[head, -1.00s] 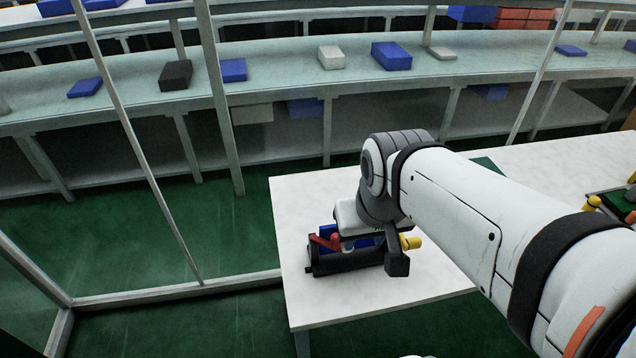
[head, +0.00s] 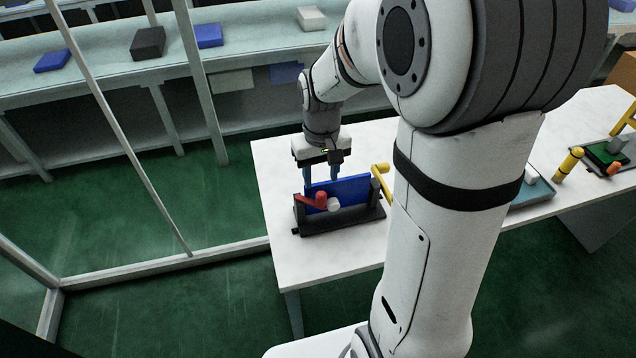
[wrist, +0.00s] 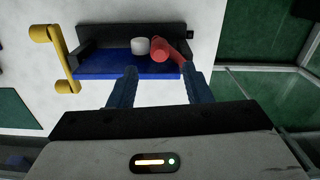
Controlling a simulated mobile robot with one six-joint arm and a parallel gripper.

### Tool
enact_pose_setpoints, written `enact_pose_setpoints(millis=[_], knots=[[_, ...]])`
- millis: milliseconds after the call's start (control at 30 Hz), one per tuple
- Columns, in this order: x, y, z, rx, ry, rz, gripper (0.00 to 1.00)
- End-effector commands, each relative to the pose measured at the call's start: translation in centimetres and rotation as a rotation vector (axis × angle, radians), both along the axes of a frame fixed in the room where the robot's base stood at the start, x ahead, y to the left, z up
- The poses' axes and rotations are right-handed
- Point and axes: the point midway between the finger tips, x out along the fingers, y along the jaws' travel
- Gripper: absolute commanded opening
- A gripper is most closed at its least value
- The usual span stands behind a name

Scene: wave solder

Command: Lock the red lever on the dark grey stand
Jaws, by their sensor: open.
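The dark grey stand (head: 338,219) sits on the white table and holds an upright blue board (head: 347,189). The red lever (head: 312,201) is at the stand's left end in the head view, with a red knob against the front of the board. The red lever (wrist: 165,50) shows at the right end of the stand in the wrist view. A white knob (head: 334,204) is beside it. My gripper (head: 320,178) points down behind the blue board. Its two blue fingers (wrist: 158,84) are apart with nothing between them, near the board's edge and short of the lever.
A yellow lever (head: 382,173) is at the stand's other end. The table (head: 275,165) is bare left of the stand.

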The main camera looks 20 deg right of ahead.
Motion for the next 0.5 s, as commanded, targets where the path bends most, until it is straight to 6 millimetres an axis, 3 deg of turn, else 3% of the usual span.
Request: enact_pose_setpoints(millis=[300, 500], knots=[[-0.1, -0.1, -5.0, 0.0, 0.004, -0.001, 0.45], [-0.1, -0.1, -6.5, 0.0, 0.001, -0.002, 0.45]])
